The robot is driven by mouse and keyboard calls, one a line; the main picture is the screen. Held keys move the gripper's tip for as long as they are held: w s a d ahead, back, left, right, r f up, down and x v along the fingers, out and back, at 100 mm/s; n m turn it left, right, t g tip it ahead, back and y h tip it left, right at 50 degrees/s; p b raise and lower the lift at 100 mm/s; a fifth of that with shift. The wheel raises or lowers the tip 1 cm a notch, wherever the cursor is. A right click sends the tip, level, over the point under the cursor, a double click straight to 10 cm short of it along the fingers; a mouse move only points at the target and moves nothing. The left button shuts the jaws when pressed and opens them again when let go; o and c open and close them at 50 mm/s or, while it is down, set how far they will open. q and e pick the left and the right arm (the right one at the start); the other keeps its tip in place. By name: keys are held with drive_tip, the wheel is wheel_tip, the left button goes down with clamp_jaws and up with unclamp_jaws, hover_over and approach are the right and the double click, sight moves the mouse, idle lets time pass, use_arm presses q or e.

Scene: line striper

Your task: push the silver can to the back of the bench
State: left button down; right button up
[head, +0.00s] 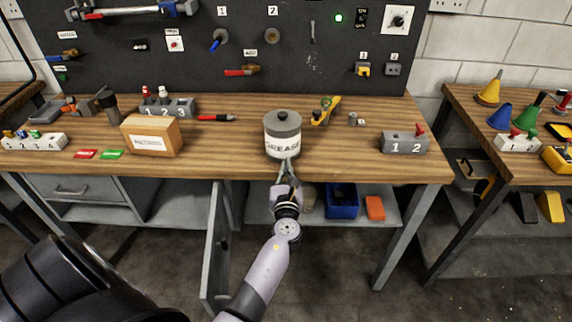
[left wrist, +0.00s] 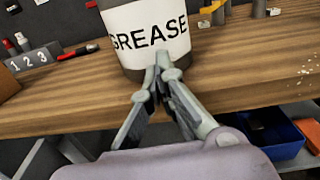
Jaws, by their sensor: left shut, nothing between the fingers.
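The silver can (head: 282,135) stands upright on the wooden bench (head: 345,165), near the middle of its front half. It has a dark grey lid with a knob and a white label reading GREASE. My left gripper (head: 288,165) is shut and empty at the front edge of the bench, its fingertips right at the lower front of the can. In the left wrist view the can (left wrist: 146,35) fills the top middle, and the closed fingertips (left wrist: 163,58) overlap its label; I cannot tell whether they touch it. My right gripper is not in view.
Behind the can, a yellow-handled tool (head: 326,110) lies to the right and a red-tipped marker (head: 217,118) to the left. A cardboard box (head: 151,135) stands left, a grey 1-2 block (head: 405,143) right. A dark pegboard (head: 290,50) rises behind the bench.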

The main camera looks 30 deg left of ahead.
sight(285, 149)
use_arm(q)
drive_tip(key=shift+x, duration=1.2)
drive_tip(key=b+x, duration=0.2)
drive_tip(key=x, duration=0.4)
drive_tip(key=shift+w+f, duration=0.1)
drive_tip(key=shift+w, duration=0.05)
drive_tip(key=shift+w+a, duration=0.2)
drive_tip(key=shift+a, duration=0.05)
drive_tip(key=shift+s, duration=0.15)
